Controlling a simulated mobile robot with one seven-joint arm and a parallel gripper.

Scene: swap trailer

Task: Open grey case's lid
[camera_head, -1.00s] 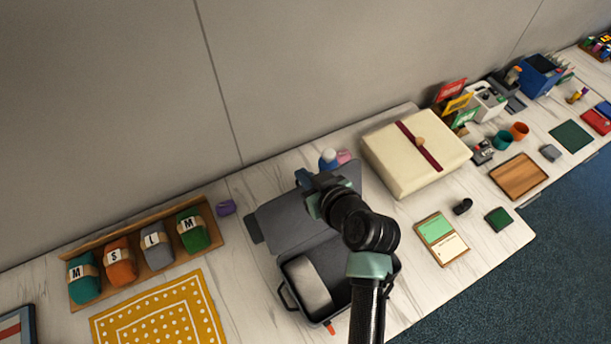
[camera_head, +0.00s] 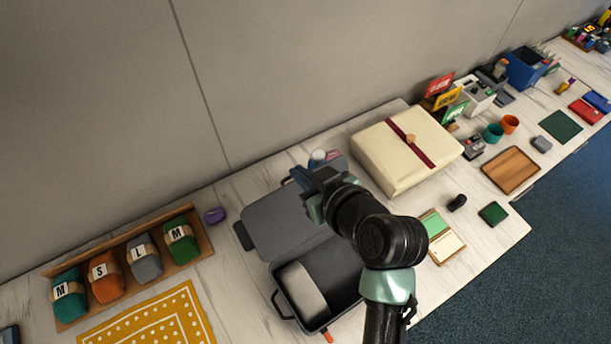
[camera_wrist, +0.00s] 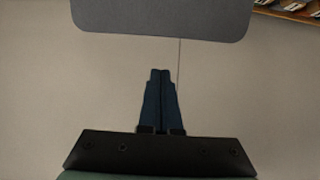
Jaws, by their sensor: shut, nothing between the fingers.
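The grey case stands on the table in the head view, its dark base (camera_head: 338,272) open towards me, with a light grey rounded item (camera_head: 300,290) inside. Its lid (camera_head: 272,222) is swung back towards the wall, away from the base. My gripper (camera_head: 303,176) is over the far side of the lid, and my arm hides part of the lid and base. In the wrist view my gripper (camera_wrist: 160,73) has its dark blue fingers together and empty. The lid (camera_wrist: 160,14) shows above the fingertips, apart from them in the picture. Contact cannot be told in the head view.
A cream box with a red ribbon (camera_head: 388,165) stands right of the lid. A small white and blue object (camera_head: 318,156) is just behind my gripper. A wooden tray of labelled bundles (camera_head: 208,243) and a yellow dotted cloth (camera_head: 150,318) lie left. The wall is close behind.

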